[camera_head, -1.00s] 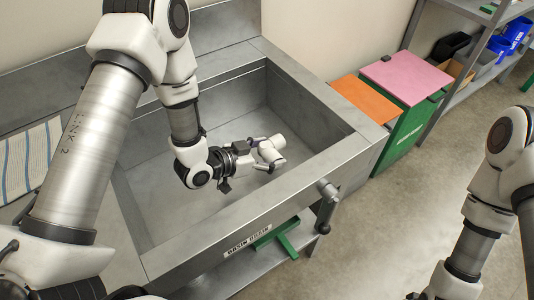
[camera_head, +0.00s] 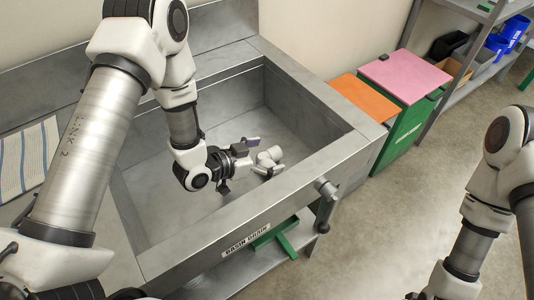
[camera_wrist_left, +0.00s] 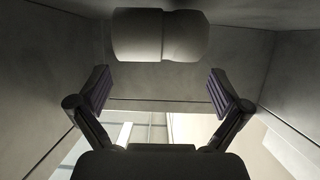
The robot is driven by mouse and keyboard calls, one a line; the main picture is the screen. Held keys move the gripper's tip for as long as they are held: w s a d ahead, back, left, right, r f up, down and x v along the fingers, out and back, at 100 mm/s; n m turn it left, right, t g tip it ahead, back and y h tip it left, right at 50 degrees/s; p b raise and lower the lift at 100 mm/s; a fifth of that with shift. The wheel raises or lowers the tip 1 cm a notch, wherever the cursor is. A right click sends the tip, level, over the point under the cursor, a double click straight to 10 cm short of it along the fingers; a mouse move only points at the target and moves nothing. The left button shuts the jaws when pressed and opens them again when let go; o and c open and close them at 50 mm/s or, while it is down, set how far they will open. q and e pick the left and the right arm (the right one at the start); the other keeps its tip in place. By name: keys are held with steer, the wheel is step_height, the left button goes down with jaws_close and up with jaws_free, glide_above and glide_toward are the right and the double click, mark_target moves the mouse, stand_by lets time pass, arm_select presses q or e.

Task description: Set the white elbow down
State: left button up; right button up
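The white elbow (camera_head: 270,156) is in the grey metal basin (camera_head: 232,231), low near the basin's right end and apparently resting on its floor. My left gripper (camera_head: 258,154) is inside the basin, with its fingers spread open beside the elbow. In the left wrist view the elbow (camera_wrist_left: 160,36) lies beyond the open fingertips (camera_wrist_left: 160,92), with clear space between them and no finger gripping it. The exact contact under the elbow is hard to see. My right arm is at the right edge of the head view; its gripper is out of frame.
The basin walls surround my left gripper, and a valve handle (camera_head: 327,200) sticks out at the front right corner. An orange panel (camera_head: 363,101) and a pink-topped green bin (camera_head: 405,75) stand to the right. A striped cloth (camera_head: 28,160) lies at left.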

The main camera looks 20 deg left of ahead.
arm_select(q)
steer(key=shift+r, duration=0.2)
steer(key=shift+r+p, duration=0.6)
steer(key=v, duration=1.2)
steer(key=shift+f+p, duration=0.2)
steer(key=shift+p, duration=0.25)
